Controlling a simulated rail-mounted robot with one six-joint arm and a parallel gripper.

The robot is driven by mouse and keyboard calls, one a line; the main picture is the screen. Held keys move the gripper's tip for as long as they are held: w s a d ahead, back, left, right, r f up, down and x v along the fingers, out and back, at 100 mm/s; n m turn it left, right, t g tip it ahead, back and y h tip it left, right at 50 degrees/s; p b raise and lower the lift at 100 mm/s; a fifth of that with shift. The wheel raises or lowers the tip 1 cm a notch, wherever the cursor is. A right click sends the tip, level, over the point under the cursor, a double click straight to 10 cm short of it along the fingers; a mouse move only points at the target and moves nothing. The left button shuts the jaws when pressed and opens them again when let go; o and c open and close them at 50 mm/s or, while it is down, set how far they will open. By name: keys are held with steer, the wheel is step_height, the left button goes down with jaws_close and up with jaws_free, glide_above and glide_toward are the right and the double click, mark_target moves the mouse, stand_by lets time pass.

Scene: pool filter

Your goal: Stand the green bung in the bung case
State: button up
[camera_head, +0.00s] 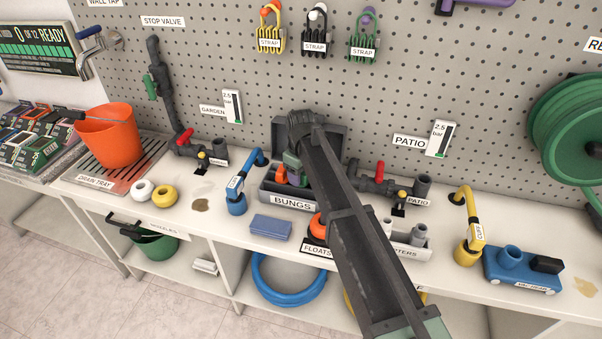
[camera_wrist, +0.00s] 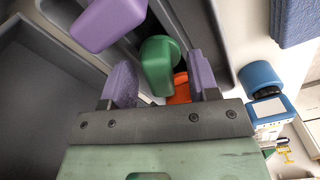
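The green bung (camera_wrist: 160,65) shows in the wrist view between my gripper's two lilac fingers (camera_wrist: 162,80). Dark gaps show between it and each finger, so my gripper looks open around it. Its lower end is hidden, and I cannot tell whether it rests in a slot. The grey bung case (camera_head: 268,190), labelled BUNGS, stands on the bench with its lid raised at the back. My gripper (camera_head: 290,172) is low over the case in the head view. An orange bung (camera_wrist: 181,88) shows behind the green one. A purple bung (camera_wrist: 108,20) is at the upper left.
A blue cloth (camera_head: 270,227) lies in front of the case. A blue pipe fitting (camera_head: 237,200) stands to its left. The FLOATS tray (camera_head: 318,247) is to the right, partly behind my arm. The PATIO pipe and valve (camera_head: 380,180) are close on the right.

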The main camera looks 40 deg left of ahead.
steer(key=shift+r, duration=0.1)
step_height(320, 180, up, 11)
steer(key=p, duration=1.1)
steer(key=w+d+m, duration=0.2)
steer(key=d+m, duration=0.2)
steer(key=d, duration=1.2)
steer(key=w+d+m, duration=0.2)
steer(key=d+m, duration=0.2)
steer(key=d, duration=1.2)
steer(key=s+d+m, duration=0.3)
steer(key=d, duration=0.6)
steer(key=s+d+m, duration=0.3)
steer(key=s+d, duration=0.1)
steer(key=d, duration=0.6)
steer(key=s+d+m, duration=0.3)
steer(key=s+d, duration=0.1)
steer(key=d, duration=0.5)
steer(key=shift+d+f+m, duration=0.15)
steer(key=shift+f+m, duration=0.05)
steer(key=shift+m, duration=0.2)
